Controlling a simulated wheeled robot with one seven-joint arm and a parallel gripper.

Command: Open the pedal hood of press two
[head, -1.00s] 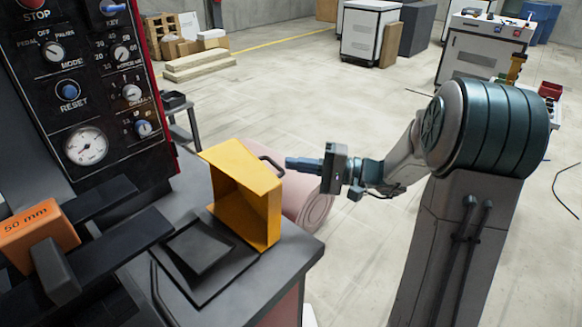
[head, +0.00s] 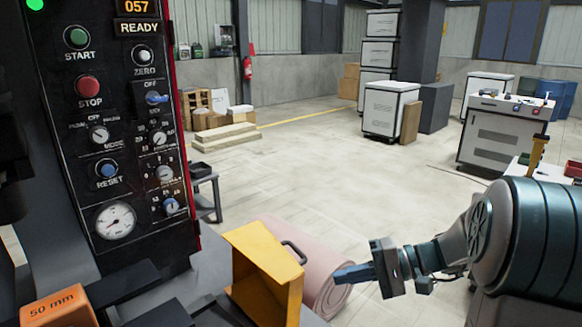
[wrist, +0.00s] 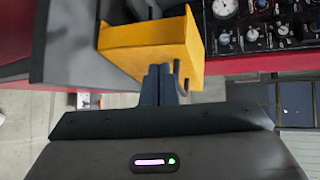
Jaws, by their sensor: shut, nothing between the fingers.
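The yellow pedal hood (head: 262,265) stands swung up at the edge of the press bench, its hollow inside facing the head camera. Its dark handle (head: 295,251) is on the side towards my gripper. My gripper (head: 336,274) is shut and empty, to the right of the hood with a small gap in the head view. The hood's lower part and the pedal area are cut off or hidden in the head view.
The black control panel (head: 108,130) stands at the left, its display reading READY. An orange 50 mm block (head: 60,308) is at the lower left. A pink roll (head: 325,275) lies on the floor behind my gripper. Open floor (head: 300,160) extends beyond.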

